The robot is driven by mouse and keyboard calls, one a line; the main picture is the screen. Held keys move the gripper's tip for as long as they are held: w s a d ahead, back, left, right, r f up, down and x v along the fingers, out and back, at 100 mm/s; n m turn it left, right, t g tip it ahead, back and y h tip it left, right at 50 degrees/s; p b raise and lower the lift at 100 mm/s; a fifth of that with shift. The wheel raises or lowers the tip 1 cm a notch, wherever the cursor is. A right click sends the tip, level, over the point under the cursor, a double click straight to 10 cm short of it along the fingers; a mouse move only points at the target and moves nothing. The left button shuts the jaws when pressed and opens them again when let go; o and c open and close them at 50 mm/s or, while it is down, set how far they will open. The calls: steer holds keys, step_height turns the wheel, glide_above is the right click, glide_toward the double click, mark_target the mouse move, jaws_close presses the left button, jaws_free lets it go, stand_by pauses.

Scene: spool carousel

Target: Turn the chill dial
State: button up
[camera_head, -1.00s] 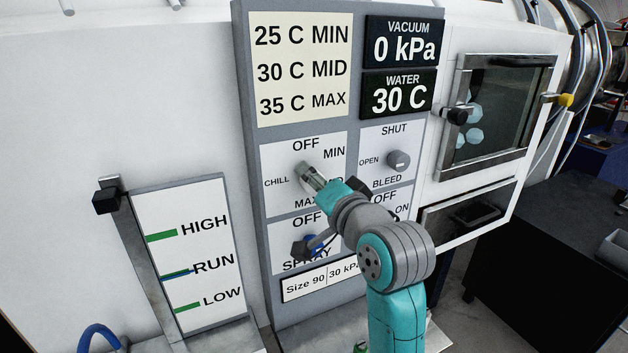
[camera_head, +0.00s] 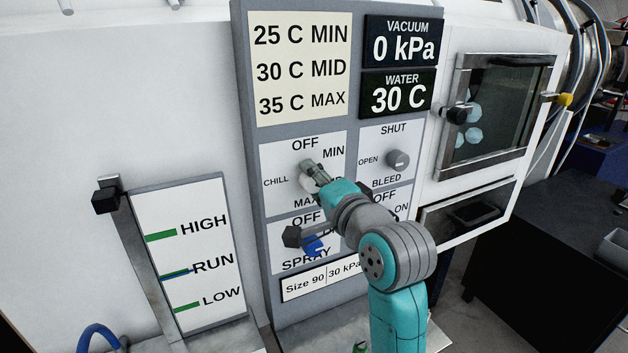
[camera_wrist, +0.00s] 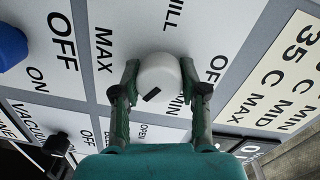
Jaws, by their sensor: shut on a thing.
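The chill dial (camera_head: 305,170) is a pale round knob on the white panel, with OFF, MIN and MAX printed around it; MID is mostly hidden by my gripper. In the wrist view the dial (camera_wrist: 160,76) sits between my two fingers, with a black mark on its face slanting toward the lower left. My gripper (camera_wrist: 160,72) is shut on the dial, one finger on each side. In the head view my gripper (camera_head: 314,174) reaches the dial from the lower right and covers part of it.
The grey bleed knob (camera_head: 398,159) is to the right and the spray knob (camera_head: 291,237) with a blue part is below. The water display (camera_head: 399,97) reads 30 C and the vacuum display (camera_head: 401,42) 0 kPa. A black-knobbed slider (camera_head: 106,200) stands left.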

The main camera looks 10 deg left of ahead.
steer(key=o, duration=1.1)
steer(key=shift+o, duration=0.2)
steer(key=shift+s+d, duration=0.1)
steer(key=v, duration=1.1)
steer(key=shift+s+d, duration=0.25)
steer(key=shift+s, duration=0.05)
